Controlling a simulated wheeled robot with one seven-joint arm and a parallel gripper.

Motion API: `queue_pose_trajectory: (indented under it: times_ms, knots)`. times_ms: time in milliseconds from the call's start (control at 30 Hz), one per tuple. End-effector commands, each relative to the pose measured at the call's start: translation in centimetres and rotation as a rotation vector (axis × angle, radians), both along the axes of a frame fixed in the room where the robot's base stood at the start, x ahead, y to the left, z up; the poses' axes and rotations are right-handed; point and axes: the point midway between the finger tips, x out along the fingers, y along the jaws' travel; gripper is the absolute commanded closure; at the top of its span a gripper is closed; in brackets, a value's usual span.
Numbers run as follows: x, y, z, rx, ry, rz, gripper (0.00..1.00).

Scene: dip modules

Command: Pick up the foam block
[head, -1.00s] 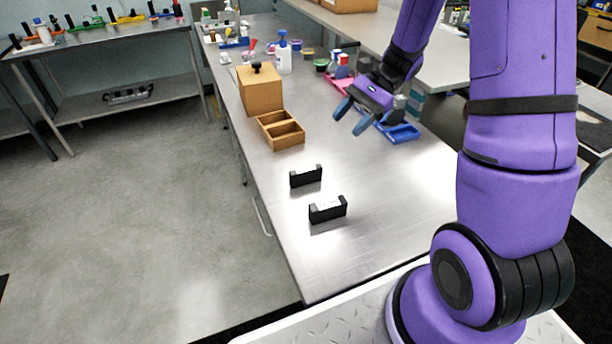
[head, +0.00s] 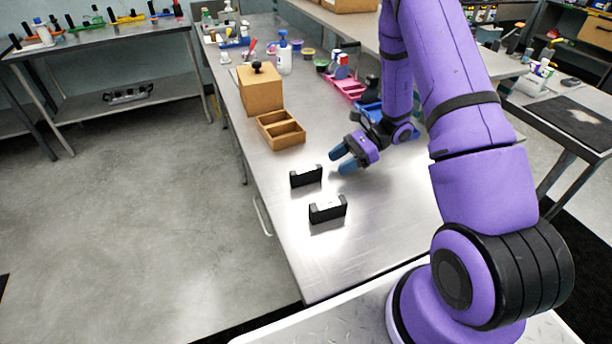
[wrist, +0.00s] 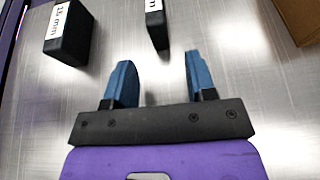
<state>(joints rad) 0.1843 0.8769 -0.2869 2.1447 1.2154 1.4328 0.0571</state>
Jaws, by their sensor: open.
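I cannot pick out a foam block for certain in either view. My gripper (head: 341,160) is open and empty above the steel table, just right of the farther of two black U-shaped holders (head: 306,176). The nearer black holder (head: 328,210) stands closer to my base. In the wrist view the two blue fingers (wrist: 158,75) are spread apart. One black piece with a white label (wrist: 157,28) lies beyond the gap between them, and another labelled black piece (wrist: 68,35) is at the upper left. Neither touches the fingers.
A wooden two-compartment tray (head: 281,130) and a wooden box with a black knob (head: 260,90) stand farther back. A white spray bottle (head: 284,55), small tubs and pink bins (head: 349,88) are at the far end. The table's front area is clear.

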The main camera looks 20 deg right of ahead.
Motion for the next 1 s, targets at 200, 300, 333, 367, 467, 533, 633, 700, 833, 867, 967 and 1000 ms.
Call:
queue_pose_trajectory:
  times_ms: [200,300,333,367,467,533,633,700,833,867,967,1000]
  knots:
    - [0.0,1.7,-0.6,0.000,0.000,0.001,0.49]
    - [0.0,2.3,-0.7,0.000,0.001,0.003,0.49]
    - [0.0,2.7,-0.7,0.000,0.001,0.003,0.49]
    - [0.0,3.0,-0.7,0.000,0.001,0.003,0.49]
    - [0.0,4.4,-0.8,-0.001,0.001,0.004,0.49]
    - [0.0,5.3,-0.9,-0.001,0.002,0.005,0.49]
    - [0.0,6.3,-1.4,-0.001,0.001,0.004,0.49]
    - [0.1,6.7,-1.5,-0.001,-0.001,0.001,0.49]
    - [0.1,6.9,-1.6,-0.001,-0.001,0.000,0.49]
    - [0.1,6.9,-1.6,-0.001,-0.001,0.000,0.49]
    - [0.1,6.8,-1.6,-0.001,-0.001,0.000,0.49]
    - [0.1,6.8,-1.6,-0.001,-0.001,0.000,0.56]
